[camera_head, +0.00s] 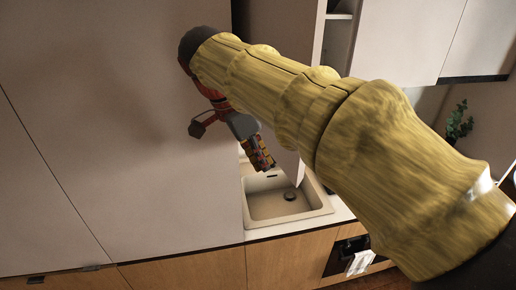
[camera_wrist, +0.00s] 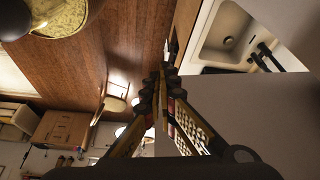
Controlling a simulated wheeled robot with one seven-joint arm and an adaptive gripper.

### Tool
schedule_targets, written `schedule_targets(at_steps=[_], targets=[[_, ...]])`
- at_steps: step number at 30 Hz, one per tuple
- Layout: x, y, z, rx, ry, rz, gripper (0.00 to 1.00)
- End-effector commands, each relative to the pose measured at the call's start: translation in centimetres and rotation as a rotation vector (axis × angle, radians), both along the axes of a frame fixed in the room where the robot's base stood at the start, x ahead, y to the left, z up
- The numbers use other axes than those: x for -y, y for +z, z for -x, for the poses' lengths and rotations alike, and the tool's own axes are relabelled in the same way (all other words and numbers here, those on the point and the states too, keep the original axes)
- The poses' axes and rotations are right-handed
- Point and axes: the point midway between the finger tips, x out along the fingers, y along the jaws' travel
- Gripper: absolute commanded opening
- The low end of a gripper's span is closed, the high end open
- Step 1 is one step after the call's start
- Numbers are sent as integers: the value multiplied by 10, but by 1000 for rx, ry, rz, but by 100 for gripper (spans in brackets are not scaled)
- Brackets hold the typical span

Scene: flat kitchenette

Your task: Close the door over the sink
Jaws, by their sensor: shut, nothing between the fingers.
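The open cupboard over the sink (camera_head: 338,32) shows a narrow strip of its inside at the top of the head view. A beige-brown door panel (camera_head: 280,24) stands out beside this opening, and my arm covers its middle. A pale panel corner (camera_head: 292,168) shows below my arm, above the sink; it appears to be the door's lower part. My gripper (camera_head: 262,158) is shut and empty, pointing down beside this corner, left of it. In the wrist view, my gripper (camera_wrist: 160,85) is beside a plain grey panel (camera_wrist: 265,105). I cannot tell whether they touch.
The sink (camera_head: 285,203) is below my gripper, set in the counter. A tall flat cabinet front (camera_head: 110,130) fills the left side, close to my gripper. Closed wall cupboards (camera_head: 410,35) are at the upper right. A towel (camera_head: 360,262) hangs below the counter. Wooden floor (camera_wrist: 110,45) is open.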

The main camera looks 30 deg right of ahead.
Motion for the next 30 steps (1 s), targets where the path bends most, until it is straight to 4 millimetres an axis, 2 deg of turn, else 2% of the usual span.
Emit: schedule_targets(at_steps=[7,9,15,30], targets=[[19,-43,3,-3,-1,0,0],[31,-39,3,1,-4,0,0],[51,-39,4,2,-1,-1,0],[57,-41,4,1,3,-1,0]])
